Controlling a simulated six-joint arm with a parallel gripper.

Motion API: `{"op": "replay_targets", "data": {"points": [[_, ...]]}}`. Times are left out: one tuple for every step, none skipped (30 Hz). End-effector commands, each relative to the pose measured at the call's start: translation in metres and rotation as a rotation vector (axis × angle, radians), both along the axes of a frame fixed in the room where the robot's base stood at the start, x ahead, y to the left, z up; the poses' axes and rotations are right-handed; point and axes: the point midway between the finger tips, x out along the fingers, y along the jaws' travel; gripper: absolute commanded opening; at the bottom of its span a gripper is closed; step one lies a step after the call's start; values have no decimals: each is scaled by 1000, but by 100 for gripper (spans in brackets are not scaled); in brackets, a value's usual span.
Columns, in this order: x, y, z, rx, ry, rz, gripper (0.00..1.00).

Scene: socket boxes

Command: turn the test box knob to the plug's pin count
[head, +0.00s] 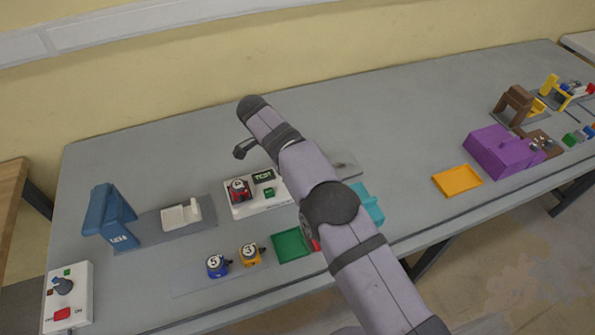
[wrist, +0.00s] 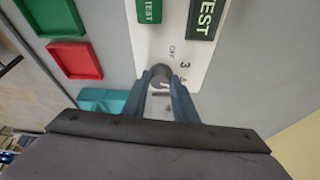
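The white test box (head: 246,208) lies on the table in the head view, with a dark TEST sign and a green button. A red plug (head: 239,190) sits on it; its number is too small to read surely. In the wrist view the test box panel (wrist: 177,30) shows a small dark grey knob (wrist: 161,75) with the number 3 printed beside it. A second mark is partly covered by a finger. My gripper (wrist: 161,78) has a finger close against each side of the knob, with no clear gap. In the head view my arm hides the knob end.
A blue plug marked 5 (head: 217,265) and a yellow plug marked 3 (head: 250,254) stand in front. Green (head: 291,244), red (wrist: 75,60) and teal (head: 369,203) trays lie nearby. A blue machine (head: 108,215) and switch box (head: 68,295) stand left; a purple box (head: 497,150) stands right.

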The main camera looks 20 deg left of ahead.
Motion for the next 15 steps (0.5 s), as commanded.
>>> {"op": "replay_targets", "data": {"points": [[0,0,0,0,0,0,38],[0,0,0,0,0,0,43],[0,0,0,0,0,0,43],[0,0,0,0,0,0,43],[0,0,0,0,0,0,43],[0,0,0,0,0,1,43],[0,0,0,0,0,1,43],[0,0,0,0,0,1,43],[0,0,0,0,0,1,43],[0,0,0,0,0,1,43],[0,0,0,0,0,1,43],[0,0,1,0,0,1,43],[0,1,2,0,0,1,43],[0,1,3,0,0,1,43],[-1,2,4,1,-1,1,43]]}}
